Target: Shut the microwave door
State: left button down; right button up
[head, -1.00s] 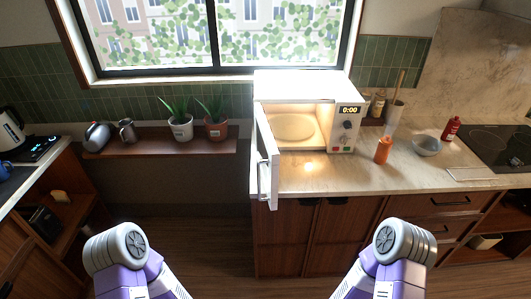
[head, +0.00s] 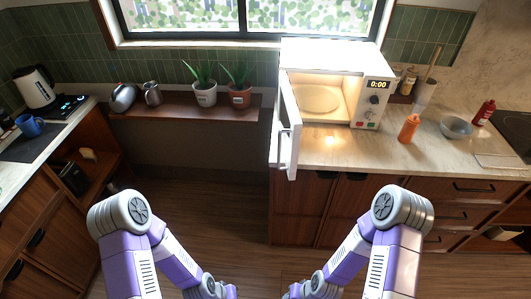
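The white microwave (head: 335,75) stands on the counter right of centre, below the window, with its inside lit and its turntable plate (head: 319,98) empty. Its door (head: 287,125) is wide open, hinged on the left side and swung out toward me past the counter's front edge. A vertical handle shows on the door. My two arms hang low at the front of the view, bent inward, well short of the microwave. Both grippers are out of view below the bottom edge.
An orange bottle (head: 408,129), a grey bowl (head: 456,127) and a red bottle (head: 484,112) stand on the counter (head: 370,150) right of the microwave. Potted plants (head: 240,95) stand on a low shelf to the left. The floor (head: 215,215) before the counter is clear.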

aim_at(290, 122)
jog(key=u, duration=1.3)
jog(key=i, duration=0.8)
jog(key=z, duration=2.65)
